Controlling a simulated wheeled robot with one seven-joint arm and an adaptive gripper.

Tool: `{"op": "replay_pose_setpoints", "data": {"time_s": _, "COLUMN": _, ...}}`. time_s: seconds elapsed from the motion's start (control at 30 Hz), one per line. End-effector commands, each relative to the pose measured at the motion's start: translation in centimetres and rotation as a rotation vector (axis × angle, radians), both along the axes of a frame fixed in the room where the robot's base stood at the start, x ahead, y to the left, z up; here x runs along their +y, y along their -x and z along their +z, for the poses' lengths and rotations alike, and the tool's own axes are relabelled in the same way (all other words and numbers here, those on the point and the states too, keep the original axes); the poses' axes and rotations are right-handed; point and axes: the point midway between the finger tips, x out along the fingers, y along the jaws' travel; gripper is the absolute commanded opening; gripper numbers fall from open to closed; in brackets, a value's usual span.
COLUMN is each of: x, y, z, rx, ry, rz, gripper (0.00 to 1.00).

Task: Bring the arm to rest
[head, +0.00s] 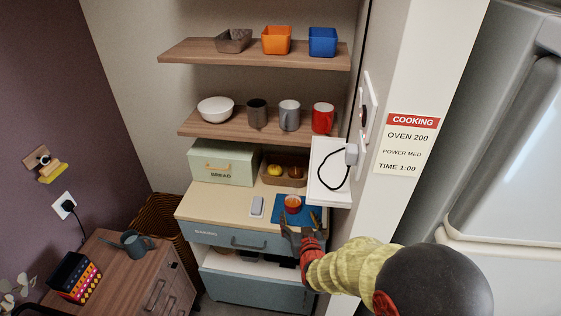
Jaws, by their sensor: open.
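My arm reaches in from the lower right in the head view, with its yellow-green sleeve ending in a dark red and grey gripper. My gripper (298,234) is open, its fingers pointing up and away at the front edge of the counter. Just beyond the fingertips, an orange-red cup (293,204) stands on a blue mat (280,217). I see nothing held between the fingers. Whether a fingertip touches the mat or the counter edge is too small to tell.
A grey slim object (257,206) lies left of the mat. The drawer (240,239) below has a handle; a lower drawer (250,290) stands open. A white panel (328,172) and the wall pillar (409,90) stand close on the right. Free counter (208,203) shows at left.

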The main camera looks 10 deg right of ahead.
Motion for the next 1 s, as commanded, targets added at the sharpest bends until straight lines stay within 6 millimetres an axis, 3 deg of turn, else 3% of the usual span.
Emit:
{"op": "replay_pose_setpoints", "data": {"time_s": 0.17, "x": 0.1, "y": 0.3, "z": -0.9, "rx": 0.035, "ry": -0.007, "rz": 0.001, "gripper": 0.67}}
{"op": "replay_pose_setpoints", "data": {"time_s": 0.27, "x": 0.4, "y": 1.6, "z": -3.4, "rx": 0.135, "ry": -0.015, "rz": 0.010, "gripper": 0.67}}
{"op": "replay_pose_setpoints", "data": {"time_s": 0.4, "x": 1.0, "y": 5.7, "z": -7.9, "rx": 0.357, "ry": -0.028, "rz": 0.033, "gripper": 0.67}}
{"op": "replay_pose_setpoints", "data": {"time_s": 0.53, "x": 1.7, "y": 9.3, "z": -8.1, "rx": 0.542, "ry": -0.038, "rz": 0.057, "gripper": 0.67}}
{"op": "replay_pose_setpoints", "data": {"time_s": 0.67, "x": 1.9, "y": 13.3, "z": -5.4, "rx": 0.705, "ry": -0.042, "rz": 0.077, "gripper": 0.67}}
{"op": "replay_pose_setpoints", "data": {"time_s": 1.0, "x": 0.0, "y": 25.4, "z": 8.2, "rx": 0.970, "ry": -0.022, "rz": 0.083, "gripper": 0.67}}
